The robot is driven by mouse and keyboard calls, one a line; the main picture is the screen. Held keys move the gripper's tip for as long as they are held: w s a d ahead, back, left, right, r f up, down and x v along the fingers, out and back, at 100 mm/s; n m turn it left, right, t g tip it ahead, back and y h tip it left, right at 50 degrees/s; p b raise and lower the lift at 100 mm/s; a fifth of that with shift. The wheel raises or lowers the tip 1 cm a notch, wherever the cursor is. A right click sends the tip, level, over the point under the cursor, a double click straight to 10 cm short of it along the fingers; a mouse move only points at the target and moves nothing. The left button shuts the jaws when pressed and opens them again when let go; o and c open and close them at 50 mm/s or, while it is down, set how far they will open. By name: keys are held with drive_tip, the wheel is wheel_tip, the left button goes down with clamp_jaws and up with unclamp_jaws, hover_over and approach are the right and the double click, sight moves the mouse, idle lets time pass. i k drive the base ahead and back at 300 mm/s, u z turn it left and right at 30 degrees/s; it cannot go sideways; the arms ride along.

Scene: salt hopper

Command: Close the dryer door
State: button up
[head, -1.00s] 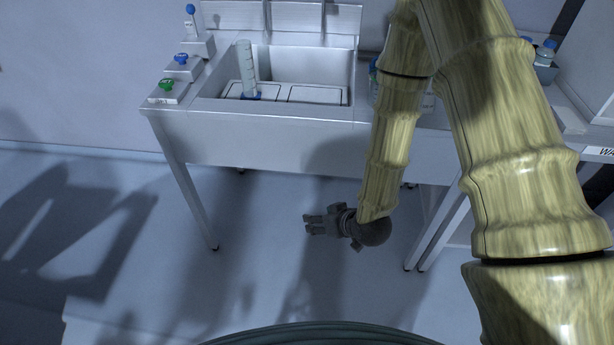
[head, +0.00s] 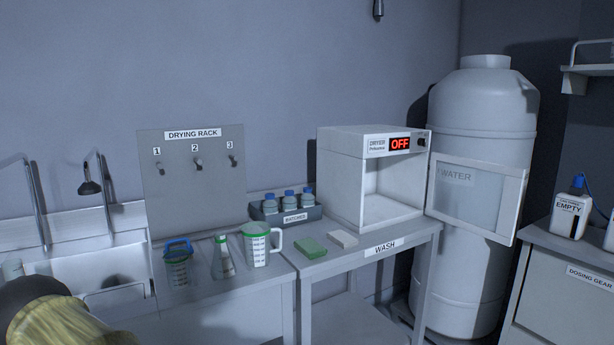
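The dryer (head: 343,170) is a white box on the wash table, with a red OFF display (head: 400,144). Its front is uncovered and the inside looks empty. The dryer door (head: 476,195) is a pale framed panel with a see-through middle. It stands open, swung out to the right of the dryer, in front of the water tank. My gripper is outside the head view. Only part of my arm shows at the lower left.
Green (head: 310,247) and white (head: 343,238) blocks lie on the wash table (head: 372,258) before the dryer. A measuring jug (head: 257,245), a flask (head: 222,258) and a bottle rack (head: 286,215) stand left. The water tank (head: 478,115) is close behind the door. A bottle marked EMPTY (head: 570,212) stands right.

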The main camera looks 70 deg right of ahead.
sight(513, 182)
drive_tip(key=u, duration=0.35)
drive_tip(key=i, duration=0.95)
drive_tip(key=z, duration=3.35)
drive_tip(key=i, duration=0.5)
drive_tip(key=u, duration=0.05)
